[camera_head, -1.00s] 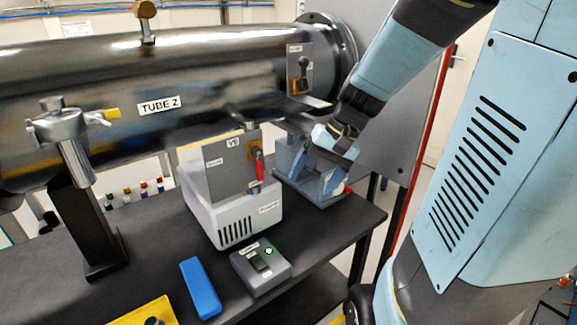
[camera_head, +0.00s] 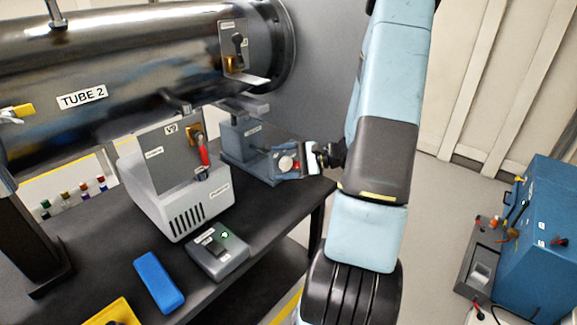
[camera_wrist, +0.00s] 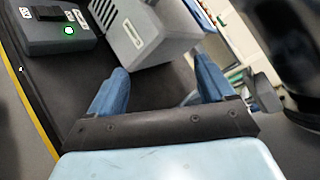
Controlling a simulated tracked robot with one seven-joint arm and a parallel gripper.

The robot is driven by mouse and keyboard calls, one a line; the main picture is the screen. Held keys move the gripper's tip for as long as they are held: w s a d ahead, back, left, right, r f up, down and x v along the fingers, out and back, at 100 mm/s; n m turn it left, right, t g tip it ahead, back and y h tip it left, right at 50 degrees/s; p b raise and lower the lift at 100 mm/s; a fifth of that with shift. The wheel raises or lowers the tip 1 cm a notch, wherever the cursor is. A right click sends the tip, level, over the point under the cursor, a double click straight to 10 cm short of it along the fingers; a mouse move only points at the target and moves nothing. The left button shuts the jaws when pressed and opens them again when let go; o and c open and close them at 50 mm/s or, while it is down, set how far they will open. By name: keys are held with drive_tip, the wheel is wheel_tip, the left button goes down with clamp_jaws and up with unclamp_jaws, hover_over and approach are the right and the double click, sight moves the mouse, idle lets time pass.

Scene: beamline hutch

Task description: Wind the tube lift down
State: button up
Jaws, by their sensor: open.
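The tube lift (camera_head: 240,138) is a blue-grey stand on the bench under the right end of the black tube (camera_head: 130,75). At its right side, a pale round hub (camera_head: 286,163) and a small red knob show close to my gripper. My gripper (camera_head: 288,162) reaches in from the right, beside the lift, and partly hides this area. In the wrist view its two blue fingers (camera_wrist: 160,88) are spread, with nothing clearly held between them. I cannot tell whether a finger touches the hub or knob.
A white pump box (camera_head: 185,205) with a red-handled panel stands left of the lift. In front are a grey control box (camera_head: 218,252) with a green light and a blue block (camera_head: 158,282). The bench edge is near my arm. A blue cabinet (camera_head: 535,245) stands at far right.

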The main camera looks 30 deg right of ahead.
sight(288, 165)
drive_tip(key=d+f+m+t+h, duration=0.2)
drive_tip(key=d+f+m, duration=0.1)
drive_tip(key=d+f, duration=0.1)
drive_tip(key=d+f+m+t+h, duration=0.2)
drive_tip(key=d+f+m+t, duration=0.1)
drive_tip(key=d+f, duration=0.1)
drive_tip(key=d+f+m+t+h, duration=0.2)
drive_tip(key=d+f+m, duration=0.1)
drive_tip(key=d+f, duration=0.1)
drive_tip(key=shift+d+t, duration=0.4)
drive_tip(key=shift+d, duration=0.35)
drive_tip(key=shift+w+a+h, duration=0.1)
drive_tip(key=shift+w+h, duration=0.2)
drive_tip(key=shift+w, duration=0.2)
drive_tip(key=x, duration=1.2)
drive_tip(key=shift+w, duration=0.35)
drive_tip(key=shift+c, duration=0.2)
drive_tip(key=shift+a, duration=0.1)
drive_tip(key=c, duration=1)
drive_tip(key=shift+o, duration=0.2)
drive_tip(key=shift+m, duration=0.4)
